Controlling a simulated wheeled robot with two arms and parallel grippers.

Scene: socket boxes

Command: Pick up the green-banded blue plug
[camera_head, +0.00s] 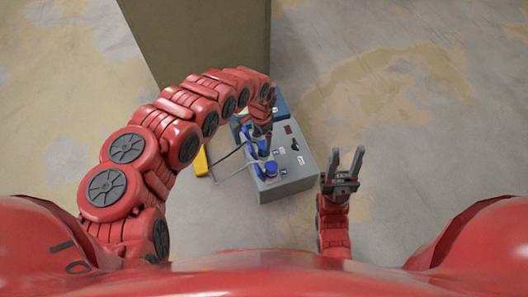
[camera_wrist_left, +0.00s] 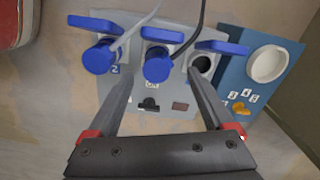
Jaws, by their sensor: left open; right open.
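Two blue plugs sit in the grey socket box. One with a pale cable (camera_wrist_left: 100,58) is by the label 2, and one with a black cable (camera_wrist_left: 157,65) is in the middle socket. No green band can be made out on either. Blue plugs also show in the head view (camera_head: 269,168). My left gripper (camera_wrist_left: 160,78) is open and empty over the box, its fingers pointing to either side of the middle plug; contact cannot be told. In the head view, my arm partly hides this area. My right gripper (camera_head: 344,162) is open and empty, right of the box.
The grey socket box (camera_head: 296,178) stands on the floor. Its third socket (camera_wrist_left: 202,64) is empty with its blue lid raised. A blue panel (camera_wrist_left: 232,75) adjoins it. A yellow object (camera_head: 201,161) lies left of the box. A large olive block (camera_head: 200,35) stands behind.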

